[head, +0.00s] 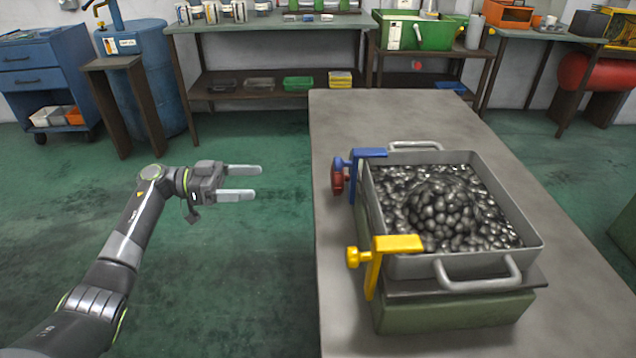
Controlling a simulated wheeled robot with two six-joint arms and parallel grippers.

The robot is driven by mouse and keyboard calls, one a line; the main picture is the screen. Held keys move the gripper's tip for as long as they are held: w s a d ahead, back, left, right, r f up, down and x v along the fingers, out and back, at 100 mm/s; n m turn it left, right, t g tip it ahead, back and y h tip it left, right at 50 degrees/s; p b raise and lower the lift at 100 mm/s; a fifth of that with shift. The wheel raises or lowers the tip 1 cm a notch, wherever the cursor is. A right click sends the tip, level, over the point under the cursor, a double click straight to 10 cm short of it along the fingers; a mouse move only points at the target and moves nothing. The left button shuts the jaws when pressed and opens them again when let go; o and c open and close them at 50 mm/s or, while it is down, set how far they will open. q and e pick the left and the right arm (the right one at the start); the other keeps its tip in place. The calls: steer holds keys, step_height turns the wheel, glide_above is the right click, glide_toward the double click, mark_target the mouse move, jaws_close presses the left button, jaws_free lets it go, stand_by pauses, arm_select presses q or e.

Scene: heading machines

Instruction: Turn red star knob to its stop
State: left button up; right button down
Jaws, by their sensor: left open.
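The red star knob (338,181) shows at the left side of the tray stand on the workbench, just below the blue clamp (368,154) and its blue knob. It is small, and its far side is hidden. My left gripper (257,182) is open and empty, with its two pale fingers pointing right towards the bench. It hangs over the green floor, left of the red knob and apart from it. My right gripper is not in view.
A metal tray (533,238) full of dark glossy pieces sits on a green base (455,312) on the grey bench (345,115). A yellow clamp (397,243) with a yellow knob grips its near left side. The floor between gripper and bench is clear.

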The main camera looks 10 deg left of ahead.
mark_target(323, 194)
arm_select(q)
steer(key=w+d, duration=0.1)
steer(key=d, duration=0.4)
steer(key=w+d, duration=0.1)
steer(key=d, duration=0.5)
steer(key=d+p, duration=0.1)
steer(key=d, duration=0.4)
steer(key=shift+w+d+r, duration=0.1)
steer(key=shift+w+d, duration=0.1)
steer(key=shift+w, duration=0.2)
steer(key=shift+c, duration=0.3)
steer(key=c, duration=0.9)
